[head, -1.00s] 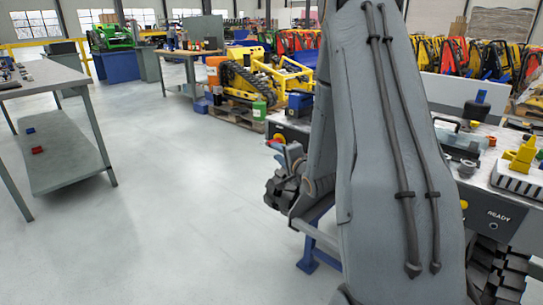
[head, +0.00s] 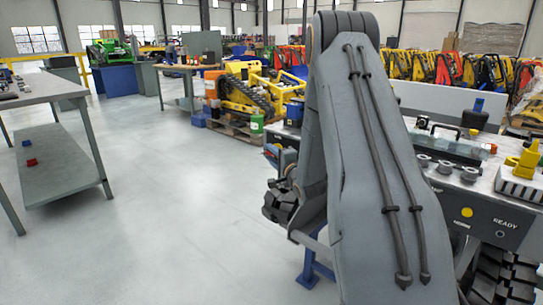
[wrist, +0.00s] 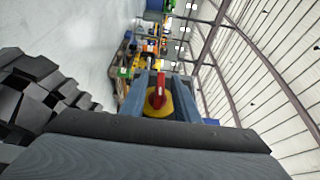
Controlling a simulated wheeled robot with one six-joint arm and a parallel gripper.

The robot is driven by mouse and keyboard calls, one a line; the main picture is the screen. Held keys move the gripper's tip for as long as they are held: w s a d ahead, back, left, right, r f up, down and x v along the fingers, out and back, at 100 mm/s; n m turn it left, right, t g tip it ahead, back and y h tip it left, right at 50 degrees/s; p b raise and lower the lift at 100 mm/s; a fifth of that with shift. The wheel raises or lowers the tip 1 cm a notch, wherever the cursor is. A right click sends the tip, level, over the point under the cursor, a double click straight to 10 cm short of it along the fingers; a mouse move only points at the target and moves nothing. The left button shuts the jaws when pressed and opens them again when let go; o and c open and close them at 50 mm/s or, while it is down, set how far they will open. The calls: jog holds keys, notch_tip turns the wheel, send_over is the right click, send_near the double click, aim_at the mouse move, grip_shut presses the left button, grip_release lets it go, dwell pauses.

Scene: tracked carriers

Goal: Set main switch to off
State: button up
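The main switch (wrist: 157,98) shows in the wrist view as a red handle on a round yellow plate, with blue-grey sides beside it. The handle runs roughly up and down in this turned picture. In the head view only a small bit of yellow (head: 280,147) shows near the switch, at the left edge of my arm; the rest is hidden. In the wrist view a dark bar and grey surface fill the bottom, and I cannot make out fingertips or contact with the handle.
The carrier's worktop (head: 440,172) with fittings and a READY panel is at right. A grey bench (head: 60,165) stands at left. The floor between is clear.

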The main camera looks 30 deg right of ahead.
grip_shut()
